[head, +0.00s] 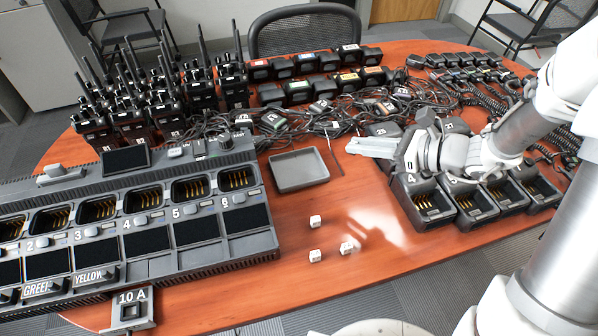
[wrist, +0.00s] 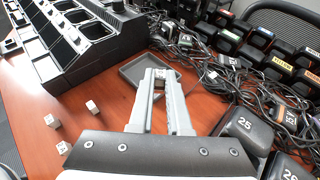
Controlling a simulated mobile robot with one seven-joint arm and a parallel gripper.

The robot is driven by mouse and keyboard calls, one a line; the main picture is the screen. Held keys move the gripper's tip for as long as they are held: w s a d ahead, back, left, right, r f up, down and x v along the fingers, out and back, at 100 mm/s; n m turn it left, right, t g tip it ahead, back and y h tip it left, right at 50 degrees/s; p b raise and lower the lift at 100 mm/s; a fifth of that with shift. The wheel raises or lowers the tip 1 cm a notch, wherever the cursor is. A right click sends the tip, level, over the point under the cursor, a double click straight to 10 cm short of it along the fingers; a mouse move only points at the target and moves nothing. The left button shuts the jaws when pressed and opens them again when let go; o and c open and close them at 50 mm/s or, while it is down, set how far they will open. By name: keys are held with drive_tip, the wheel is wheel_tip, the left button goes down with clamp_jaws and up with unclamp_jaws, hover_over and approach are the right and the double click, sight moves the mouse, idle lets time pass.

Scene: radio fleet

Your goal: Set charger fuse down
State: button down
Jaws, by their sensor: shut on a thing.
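My gripper (head: 352,146) reaches in from the right in the head view, its fingers pointing left above the table, to the right of the shallow grey tray (head: 299,186). The tray also shows there (wrist: 133,72), just beyond and left of the fingertips. It looks empty in the head view.
A multi-bay charger (head: 140,222) fills the left, with a block marked 10 A (head: 131,309) at its front. Three small white cubes (head: 315,221) lie below the tray. Tangled cables (head: 330,122) lie behind it. Single chargers (head: 432,202) stand right.

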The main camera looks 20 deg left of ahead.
drive_tip(key=g+b, duration=0.1)
drive_tip(key=b, duration=0.3)
hover_over(305, 173)
drive_tip(key=shift+n, duration=0.3)
wheel_tip(305, 173, down, 7)
drive_tip(key=shift+s+f, duration=0.1)
drive_tip(key=shift+f+b, duration=0.65)
drive_tip(key=shift+f, duration=1.35)
drive_tip(key=shift+f, duration=0.25)
drive_tip(key=c, duration=0.9)
unclamp_jaws()
drive_tip(key=shift+o, duration=0.2)
drive_tip(key=shift+r, duration=0.1)
